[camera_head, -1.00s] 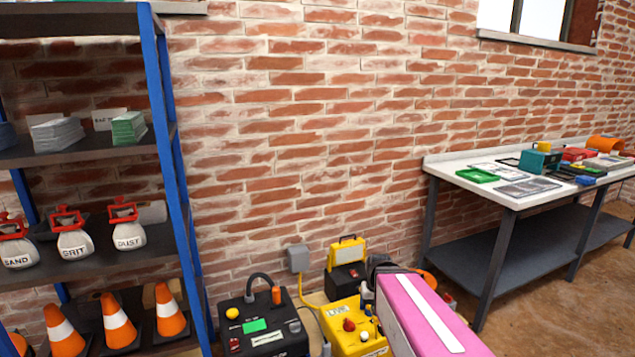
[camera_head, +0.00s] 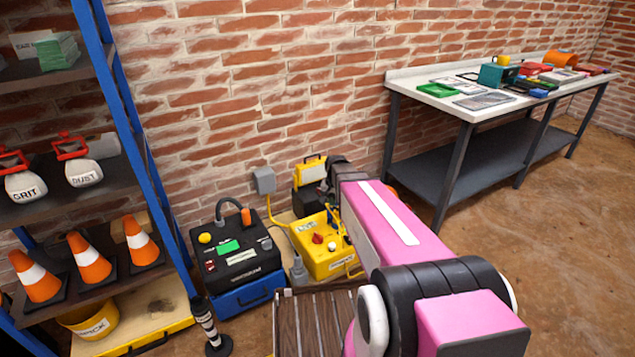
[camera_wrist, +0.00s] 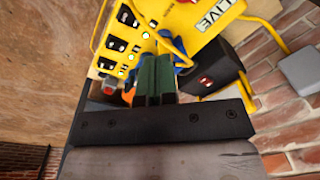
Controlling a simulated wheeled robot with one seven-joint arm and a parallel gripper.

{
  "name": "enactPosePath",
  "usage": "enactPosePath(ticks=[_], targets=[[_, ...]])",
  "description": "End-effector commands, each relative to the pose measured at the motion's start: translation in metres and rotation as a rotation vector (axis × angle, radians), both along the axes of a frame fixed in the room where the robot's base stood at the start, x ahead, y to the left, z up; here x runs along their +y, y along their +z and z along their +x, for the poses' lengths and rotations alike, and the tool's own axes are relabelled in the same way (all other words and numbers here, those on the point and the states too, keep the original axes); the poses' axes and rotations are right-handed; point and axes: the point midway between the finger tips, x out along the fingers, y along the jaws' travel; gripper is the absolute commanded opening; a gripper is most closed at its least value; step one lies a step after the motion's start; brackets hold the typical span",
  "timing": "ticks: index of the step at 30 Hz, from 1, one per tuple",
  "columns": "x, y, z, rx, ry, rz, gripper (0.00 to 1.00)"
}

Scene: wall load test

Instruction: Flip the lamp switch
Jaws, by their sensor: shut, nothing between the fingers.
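My gripper (camera_wrist: 154,80) shows in the wrist view with its two dark green fingers shut together and nothing between them. Just beyond the fingertips is a yellow box (camera_wrist: 180,28) with several black rocker switches (camera_wrist: 118,44) and small green lights. A black box (camera_wrist: 215,65) with a red switch (camera_wrist: 206,81) lies to the right of the fingers. I cannot tell which switch belongs to the lamp, or whether the fingers touch anything. In the head view, a yellow box (camera_head: 315,262) with a red knob stands on the floor; my pink arm hides the gripper there.
A black box (camera_head: 240,255) on a blue case stands left of the yellow box. A grey wall box (camera_head: 264,180) feeds a yellow cable. A blue-framed shelf (camera_head: 135,150) stands left, a workbench (camera_head: 480,112) right. The brown floor at the right is clear.

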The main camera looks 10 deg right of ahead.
Motion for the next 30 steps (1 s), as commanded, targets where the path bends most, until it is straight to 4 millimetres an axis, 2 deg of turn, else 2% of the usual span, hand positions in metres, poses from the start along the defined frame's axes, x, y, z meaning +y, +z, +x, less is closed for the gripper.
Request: enactPosePath(ticks=[1, 15, 18, 21, 24, 30], targets=[[0.000, -0.008, 0.035, -0.007, -0.048, 0.006, 0.00], [-0.005, -0.041, 0.242, -0.053, -0.517, 0.083, 0.00], [-0.006, -0.046, 0.281, -0.060, -0.609, 0.102, 0.00], [-0.007, -0.049, 0.312, -0.065, -0.685, 0.118, 0.00], [-0.008, -0.052, 0.334, -0.068, -0.740, 0.130, 0.00], [-0.008, -0.053, 0.350, -0.071, -0.790, 0.140, 0.00]])
